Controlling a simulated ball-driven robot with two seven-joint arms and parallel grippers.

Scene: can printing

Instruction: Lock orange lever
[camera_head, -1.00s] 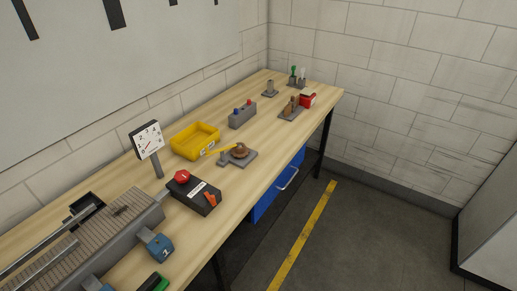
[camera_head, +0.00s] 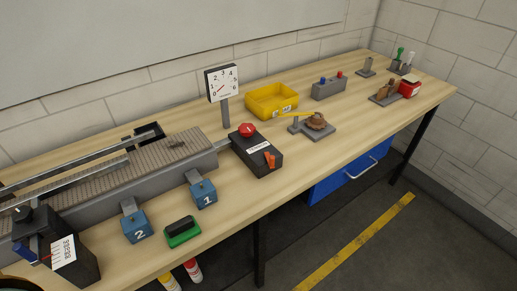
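The orange lever (camera_head: 270,160) sits on the top face of a black control box (camera_head: 262,165), toward its front right. The box also bears a red round knob (camera_head: 246,130) and a white label (camera_head: 258,149). The box stands on the wooden workbench (camera_head: 330,162) at the end of the conveyor. The lever looks tilted, but its exact setting is too small to tell. Neither of my grippers shows in this view.
A conveyor (camera_head: 130,176) fills the bench's left part, with blue blocks marked 1 (camera_head: 203,194) and 2 (camera_head: 138,228) in front. A dial gauge (camera_head: 222,84), yellow bin (camera_head: 271,101) and brown round piece on a grey plate (camera_head: 316,130) stand nearby.

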